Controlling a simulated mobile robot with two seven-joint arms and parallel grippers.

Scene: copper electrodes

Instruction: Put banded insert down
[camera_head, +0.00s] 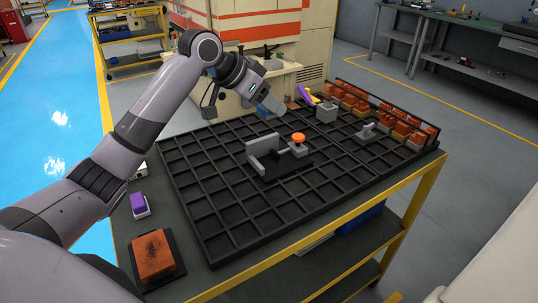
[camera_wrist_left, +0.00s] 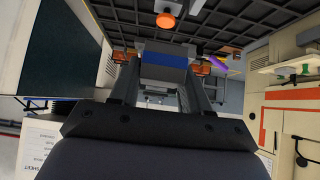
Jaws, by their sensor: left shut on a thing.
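The banded insert (camera_wrist_left: 163,62) is a grey block with a blue band. In the left wrist view it sits between the two fingers of my left gripper (camera_wrist_left: 165,82), which is shut on it. In the head view my left gripper (camera_head: 266,98) is held raised near the back edge of the black grid tray (camera_head: 205,205). The insert is hard to tell from the fingers there. A grey fixture (camera_head: 264,145) with an orange knob (camera_head: 298,138) stands on the tray, in front of and below the gripper. My right gripper is not in view.
Several copper electrodes (camera_head: 352,101) stand along the tray's right side. A grey block (camera_head: 326,113) and a small grey clamp-like piece (camera_head: 367,131) stand near them. A purple-topped piece (camera_head: 138,203) and a copper block (camera_head: 153,252) lie left of the tray. Many front cells are empty.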

